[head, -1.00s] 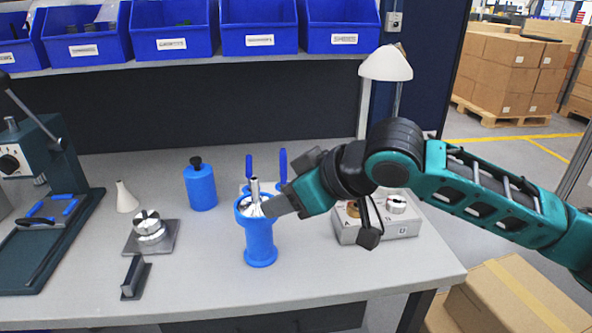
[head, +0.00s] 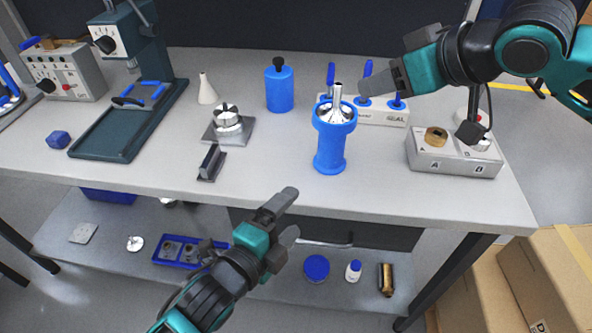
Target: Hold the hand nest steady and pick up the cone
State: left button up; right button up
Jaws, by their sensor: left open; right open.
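A blue flanged stand, which looks like the hand nest (head: 331,152), stands upright near the front middle of the bench. A shiny metal cone (head: 336,112) with a thin upright stem sits in its top. My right gripper (head: 384,68) is open and empty, above and to the right of the nest, apart from it. My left gripper (head: 288,213) is open and empty in front of the bench's front edge, below and left of the nest, not touching it. A small white cone-shaped piece (head: 207,90) also stands further left.
A white block with blue-handled tools (head: 383,114) is behind the nest, and a grey box marked A and B (head: 455,156) is to its right. A blue bottle (head: 279,88), a round metal fixture (head: 228,124) and a dark block (head: 211,162) are left. The bench front beside the nest is clear.

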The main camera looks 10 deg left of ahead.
pick_arm(q)
notch_tip(320, 180, up, 5)
jog(key=w+d+m+h, duration=0.2)
jog(key=d+m, duration=0.1)
jog(key=m, duration=0.8)
jog(key=m+t+y, duration=0.1)
jog(key=m+t, duration=0.1)
jog(key=m, duration=0.7)
send_near(326, 140)
jog(key=shift+w+d+r, duration=0.1)
jog(key=shift+w+r, duration=0.05)
jog(key=shift+w, duration=0.15)
jog(key=x, duration=1.1)
jog(key=shift+w+d+f, duration=0.2)
jog(key=shift+w, duration=0.1)
jog(key=c, duration=1.2)
jog(key=shift+o, duration=0.2)
pick_arm(e)
jog(key=shift+o, duration=0.3)
